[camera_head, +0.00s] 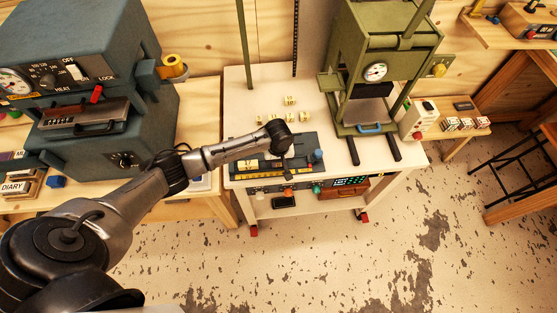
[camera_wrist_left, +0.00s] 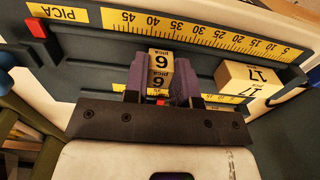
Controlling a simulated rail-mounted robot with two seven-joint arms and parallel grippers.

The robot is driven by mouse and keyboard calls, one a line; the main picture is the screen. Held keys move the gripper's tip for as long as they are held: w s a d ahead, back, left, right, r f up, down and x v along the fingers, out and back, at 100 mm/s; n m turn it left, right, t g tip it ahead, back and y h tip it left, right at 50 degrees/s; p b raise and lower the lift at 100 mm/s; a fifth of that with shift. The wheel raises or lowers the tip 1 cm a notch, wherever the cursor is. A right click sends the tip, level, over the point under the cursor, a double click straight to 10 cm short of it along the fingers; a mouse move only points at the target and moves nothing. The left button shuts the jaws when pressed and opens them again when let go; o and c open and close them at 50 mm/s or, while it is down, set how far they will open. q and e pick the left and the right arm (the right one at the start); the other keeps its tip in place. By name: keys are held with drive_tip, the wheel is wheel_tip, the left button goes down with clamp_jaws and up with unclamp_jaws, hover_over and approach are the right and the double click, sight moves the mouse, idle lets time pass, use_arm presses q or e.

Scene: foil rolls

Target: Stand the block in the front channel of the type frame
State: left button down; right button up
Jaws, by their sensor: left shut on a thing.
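The type frame (camera_wrist_left: 75,65) is a dark blue-grey tray with yellow pica rulers; in the head view it lies (camera_head: 304,153) at the front of the white bench. My left gripper (camera_wrist_left: 160,80) is shut on a cream-and-yellow block marked 6 (camera_wrist_left: 159,61), over the frame between its long and short rulers. Whether the block touches the channel floor cannot be told. A block marked 17 (camera_wrist_left: 250,80) sits on the frame to the right, apart from the fingers. In the head view my left arm hides the fingertips and held block. My right gripper is not in view.
Several loose cream blocks (camera_head: 290,100) stand on the bench behind the frame. A green press (camera_head: 378,75) stands at the right and a blue-grey heated machine (camera_head: 90,80) at the left.

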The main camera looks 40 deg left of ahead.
use_arm(q)
drive_tip(key=shift+f, duration=0.1)
drive_tip(key=c, duration=0.9)
unclamp_jaws()
